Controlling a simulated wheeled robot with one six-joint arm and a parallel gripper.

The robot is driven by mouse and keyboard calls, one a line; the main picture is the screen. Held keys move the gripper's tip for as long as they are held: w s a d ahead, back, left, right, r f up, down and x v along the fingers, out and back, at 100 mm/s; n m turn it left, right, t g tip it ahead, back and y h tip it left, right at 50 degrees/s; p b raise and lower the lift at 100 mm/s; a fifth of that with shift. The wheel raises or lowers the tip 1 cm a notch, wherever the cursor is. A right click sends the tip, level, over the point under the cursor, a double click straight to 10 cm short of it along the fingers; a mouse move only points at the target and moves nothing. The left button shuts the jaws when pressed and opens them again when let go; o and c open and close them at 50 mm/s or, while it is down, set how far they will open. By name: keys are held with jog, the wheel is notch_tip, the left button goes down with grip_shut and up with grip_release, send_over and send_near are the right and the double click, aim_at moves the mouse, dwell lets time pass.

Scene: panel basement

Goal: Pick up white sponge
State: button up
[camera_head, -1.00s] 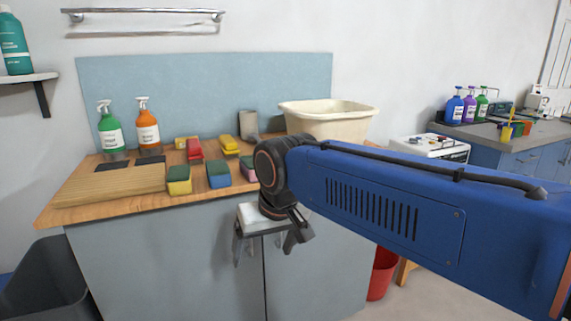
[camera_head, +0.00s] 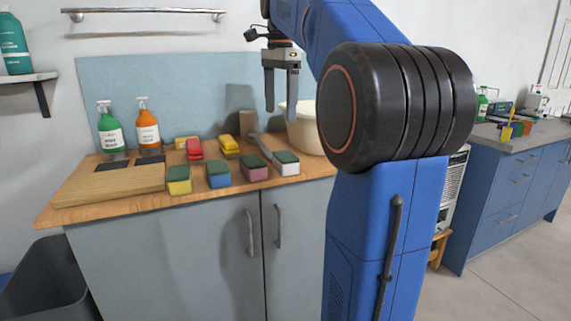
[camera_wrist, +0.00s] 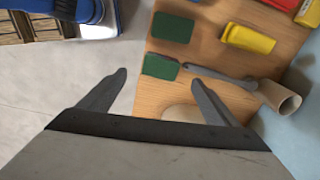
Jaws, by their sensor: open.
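The white sponge (camera_head: 288,168) has a green scouring top and sits at the right end of a row of sponges near the counter's front edge. In the wrist view only its green top (camera_wrist: 160,66) shows clearly, lying between the fingertips in the picture. My gripper (camera_head: 281,105) is open and empty, pointing down, well above the counter in the head view. In the wrist view my gripper (camera_wrist: 159,78) has its two fingers spread apart. Nothing is between them at finger height.
A pink sponge (camera_head: 254,174) sits just left of the white one, with blue (camera_head: 219,181) and yellow (camera_head: 179,187) sponges further left. A grey-handled tool (camera_head: 258,148) lies close behind. A cream tub (camera_head: 303,132) stands behind right, partly hidden by my arm.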

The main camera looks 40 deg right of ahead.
aim_at(285, 155)
jog(key=shift+m, duration=0.8)
jog(key=f, duration=0.5)
jog(key=d+f, duration=0.1)
jog(key=f, duration=0.4)
jog(key=d+f, duration=0.1)
jog(key=f, duration=0.5)
jog(key=shift+w+d, duration=0.2)
jog(key=shift+w, duration=0.1)
jog(key=shift+c, duration=0.7)
jog(key=c, duration=0.7)
